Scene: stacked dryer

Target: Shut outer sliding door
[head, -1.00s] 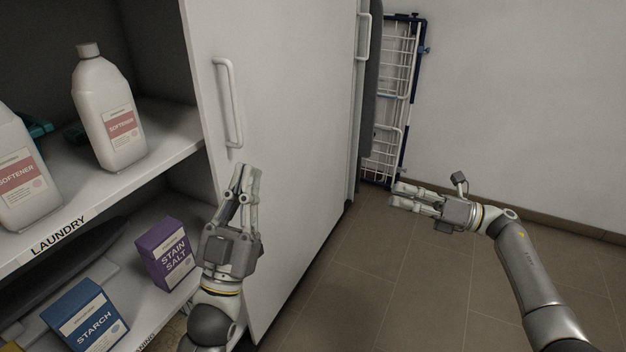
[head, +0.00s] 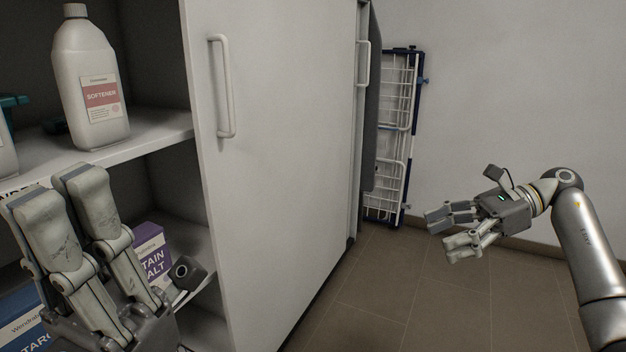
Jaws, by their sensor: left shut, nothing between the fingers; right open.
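The outer sliding door (head: 285,150) is a pale panel with a white vertical bar handle (head: 224,88) near its left edge. It covers the right part of the cabinet; the shelves at the left are uncovered. My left gripper (head: 78,180) is shut and empty, close to the camera in front of the shelves, left of the door edge and below the handle. It does not touch the handle. My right gripper (head: 440,232) is open and empty over the floor, right of the door.
A softener bottle (head: 92,85) stands on the upper shelf (head: 150,137). A purple stain salt box (head: 150,246) and a blue starch box (head: 25,315) are partly hidden by my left gripper. A second handle (head: 363,62) and a folded rack (head: 392,140) are further back. Floor (head: 370,300) is clear.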

